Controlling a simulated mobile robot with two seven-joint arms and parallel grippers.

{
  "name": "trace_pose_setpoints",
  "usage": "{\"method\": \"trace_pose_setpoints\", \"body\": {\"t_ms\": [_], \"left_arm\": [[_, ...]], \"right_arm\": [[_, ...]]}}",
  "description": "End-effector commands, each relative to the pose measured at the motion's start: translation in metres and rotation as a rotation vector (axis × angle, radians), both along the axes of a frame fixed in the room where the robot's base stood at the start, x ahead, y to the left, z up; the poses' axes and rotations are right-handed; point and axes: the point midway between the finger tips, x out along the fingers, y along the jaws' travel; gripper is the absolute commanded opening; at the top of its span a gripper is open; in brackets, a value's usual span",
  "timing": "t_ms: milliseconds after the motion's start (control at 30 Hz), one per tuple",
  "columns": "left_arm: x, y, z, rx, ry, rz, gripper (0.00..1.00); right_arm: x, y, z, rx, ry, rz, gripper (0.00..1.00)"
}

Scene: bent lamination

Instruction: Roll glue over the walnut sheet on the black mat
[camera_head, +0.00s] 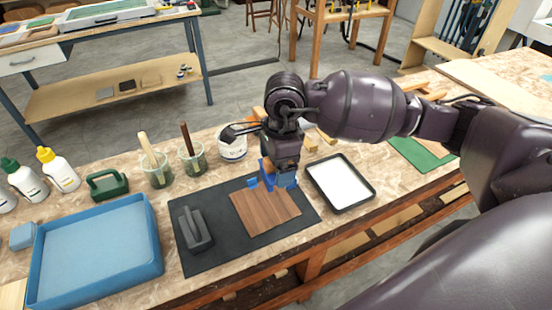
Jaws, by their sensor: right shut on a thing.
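The walnut sheet (262,216) lies flat on the right part of the black mat (225,252), its grain brown and bare-looking. My right gripper (279,182) is over the sheet's far edge, pointing down. It is shut on what looks like the glue roller, mostly hidden by the gripper; blue parts show around the fingertips. I cannot tell whether the roller touches the sheet. A black tray (368,204) with white glue (340,181) stands just right of the mat. My left gripper is not in view.
A grey handled block (195,230) sits on the mat's left part. A blue tray (157,238) is further left. Jars with brushes (192,160), a white tub (232,145) and glue bottles (58,170) line the back. A green sheet (420,153) lies at right.

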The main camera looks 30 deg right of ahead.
Motion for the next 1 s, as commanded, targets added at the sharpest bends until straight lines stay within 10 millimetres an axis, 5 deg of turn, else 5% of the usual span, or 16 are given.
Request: {"method": "trace_pose_setpoints", "body": {"t_ms": [367, 1000], "left_arm": [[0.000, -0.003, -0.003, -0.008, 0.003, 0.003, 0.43], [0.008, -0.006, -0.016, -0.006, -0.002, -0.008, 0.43]], "right_arm": [[0.000, 0.000, -0.005, 0.001, 0.001, 0.123, 0.68], [0.000, 0.000, -0.060, 0.000, 0.002, 0.120, 0.68]]}}
